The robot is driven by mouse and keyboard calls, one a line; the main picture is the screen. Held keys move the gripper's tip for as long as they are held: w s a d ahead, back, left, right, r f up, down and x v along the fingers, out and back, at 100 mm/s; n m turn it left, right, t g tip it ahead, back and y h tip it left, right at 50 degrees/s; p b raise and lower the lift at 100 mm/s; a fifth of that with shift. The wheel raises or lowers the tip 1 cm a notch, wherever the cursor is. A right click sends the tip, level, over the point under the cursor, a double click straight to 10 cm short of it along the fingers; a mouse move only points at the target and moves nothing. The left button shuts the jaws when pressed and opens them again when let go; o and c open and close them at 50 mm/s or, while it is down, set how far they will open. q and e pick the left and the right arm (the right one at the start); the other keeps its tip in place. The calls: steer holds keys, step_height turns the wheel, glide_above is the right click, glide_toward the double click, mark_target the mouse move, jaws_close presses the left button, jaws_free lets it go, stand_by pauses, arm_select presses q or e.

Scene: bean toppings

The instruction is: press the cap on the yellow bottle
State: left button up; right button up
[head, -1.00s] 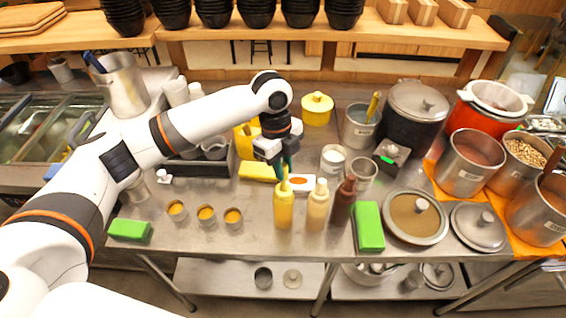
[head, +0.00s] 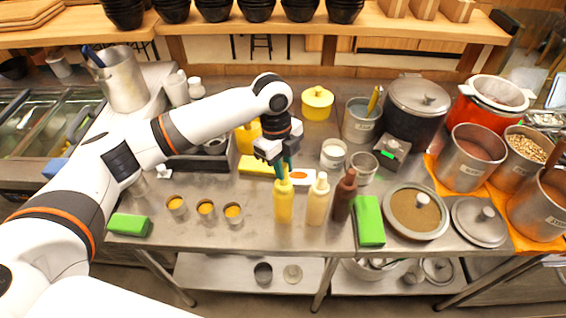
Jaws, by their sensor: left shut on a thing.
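The yellow bottle (head: 283,206) stands upright on the steel table in the head view, left of a cream bottle (head: 317,203) and a dark brown bottle (head: 343,199). My left gripper (head: 284,174) points down directly over the yellow bottle. Its teal fingers are shut on the bottle's yellow cap (head: 284,181), which is mostly hidden between them. The cap is at the bottle's mouth; I cannot tell whether it is fully seated. My right gripper is not in view.
Three small cups (head: 205,208) stand to the left. A yellow block (head: 256,166) and a white dish (head: 300,176) lie behind the bottles. Bare table lies between cups and bottle.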

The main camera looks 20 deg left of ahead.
arm_select(q)
steer(key=shift+f, duration=0.4)
steer(key=shift+f, duration=0.5)
stand_by(0.5)
steer(key=shift+f+p, duration=0.2)
steer(key=shift+p, duration=0.2)
steer(key=o, duration=0.8)
